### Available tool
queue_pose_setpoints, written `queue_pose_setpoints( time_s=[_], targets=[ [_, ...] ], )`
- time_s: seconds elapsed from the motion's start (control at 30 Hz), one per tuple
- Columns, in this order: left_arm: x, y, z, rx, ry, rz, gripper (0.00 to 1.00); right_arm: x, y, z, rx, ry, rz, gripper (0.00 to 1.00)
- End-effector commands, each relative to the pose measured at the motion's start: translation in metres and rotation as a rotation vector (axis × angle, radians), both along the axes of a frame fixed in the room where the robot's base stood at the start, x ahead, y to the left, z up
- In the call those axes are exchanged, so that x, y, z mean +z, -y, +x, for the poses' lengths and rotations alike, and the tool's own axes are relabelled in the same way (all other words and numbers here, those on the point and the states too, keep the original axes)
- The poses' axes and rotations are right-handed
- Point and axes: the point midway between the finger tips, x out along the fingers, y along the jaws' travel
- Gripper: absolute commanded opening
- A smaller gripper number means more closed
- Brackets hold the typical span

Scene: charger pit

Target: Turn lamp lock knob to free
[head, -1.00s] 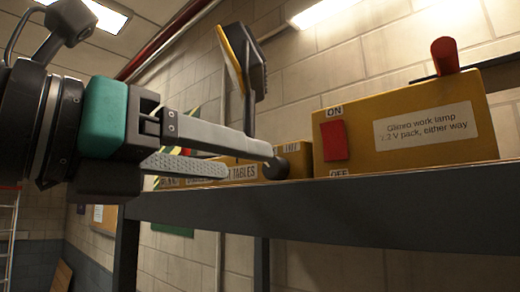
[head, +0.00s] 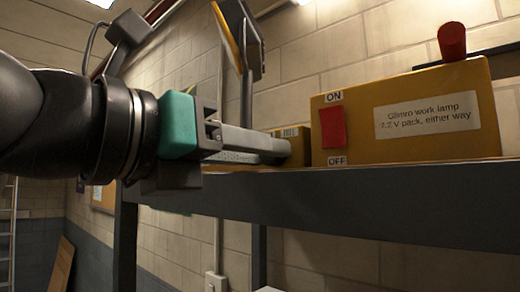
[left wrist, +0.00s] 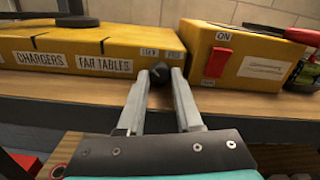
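Firm contact with the knob does not show. In the head view my left gripper (head: 270,150) reaches in from the left just above the shelf, and its fingers mostly hide the knob. The yellow work lamp box (head: 402,151) stands to the right, with a red switch (head: 333,128) between ON and OFF labels. My right gripper is out of view.
A grey-edged shelf (head: 350,195) runs under the fingers. A yellow and black panel (head: 240,38) rises behind my gripper.

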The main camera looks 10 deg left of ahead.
Motion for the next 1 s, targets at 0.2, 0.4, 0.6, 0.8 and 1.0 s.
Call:
queue_pose_setpoints(
  time_s=[0.2, 0.4, 0.6, 0.8, 1.0],
  targets=[
    [0.0, 0.0, 0.0, 0.0, 0.001, -0.001, 0.06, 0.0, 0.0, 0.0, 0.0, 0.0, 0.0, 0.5],
    [0.0, 0.0, 0.0, 0.0, 0.001, -0.001, 0.0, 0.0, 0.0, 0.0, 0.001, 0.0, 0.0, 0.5],
    [0.0, 0.0, 0.0, -0.001, 0.014, 0.015, 0.0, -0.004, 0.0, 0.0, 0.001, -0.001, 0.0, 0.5],
    [-0.003, 0.0, -0.001, 0.0, 0.094, 0.121, 0.0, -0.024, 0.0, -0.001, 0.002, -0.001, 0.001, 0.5],
    [-0.001, 0.0, -0.001, 0.0, 0.183, 0.243, 0.0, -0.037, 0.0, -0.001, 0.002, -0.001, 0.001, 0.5]
  ],
)
